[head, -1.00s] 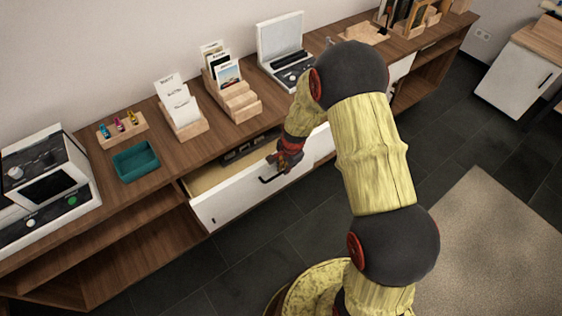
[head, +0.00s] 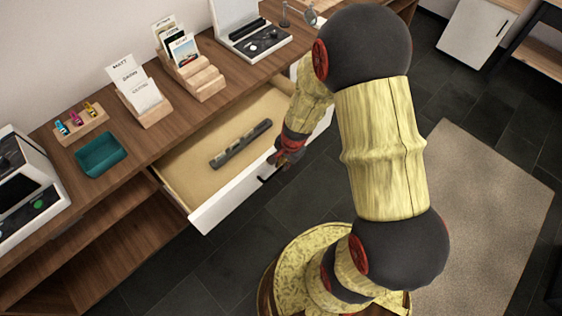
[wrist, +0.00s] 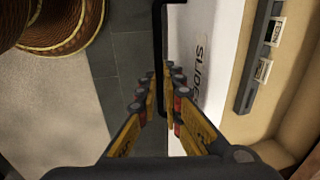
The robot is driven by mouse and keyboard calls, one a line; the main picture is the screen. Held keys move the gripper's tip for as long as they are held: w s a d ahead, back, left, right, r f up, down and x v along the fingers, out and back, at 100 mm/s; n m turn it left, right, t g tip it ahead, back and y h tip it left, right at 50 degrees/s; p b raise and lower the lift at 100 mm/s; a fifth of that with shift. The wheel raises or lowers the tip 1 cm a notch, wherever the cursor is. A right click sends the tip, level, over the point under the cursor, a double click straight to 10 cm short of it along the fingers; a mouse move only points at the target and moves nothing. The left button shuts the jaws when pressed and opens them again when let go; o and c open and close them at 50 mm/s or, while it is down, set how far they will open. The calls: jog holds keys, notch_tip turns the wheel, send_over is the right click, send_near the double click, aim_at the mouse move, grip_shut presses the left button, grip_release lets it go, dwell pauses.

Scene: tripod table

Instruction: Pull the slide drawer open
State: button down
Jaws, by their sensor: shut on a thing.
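The slide drawer (head: 231,202) has a white front and a pale wooden inside, and it stands well out from the wooden cabinet. In the wrist view its front (wrist: 199,62) carries the letters "SLIDE". The black bar handle (wrist: 158,50) runs between my fingers in the wrist view; in the head view part of the handle (head: 266,179) shows beside the fingers. My gripper (head: 289,155) is shut on this handle, and it also shows in the wrist view (wrist: 157,100). A dark grey strip (head: 241,144) with small labels lies inside the drawer. My arm hides the drawer's right end.
A beige rug (head: 480,210) lies at the right. Dark tiled floor (head: 215,265) is clear before the drawer.

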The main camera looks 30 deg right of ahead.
jog(key=c, duration=1.9)
grip_release()
jog(key=r, duration=0.4)
jog(key=s+r, duration=0.1)
jog(key=r, duration=0.3)
jog(key=s+r, duration=0.1)
jog(key=r, duration=0.2)
jog(key=shift+d+r, duration=0.35)
jog(key=shift+r, duration=0.05)
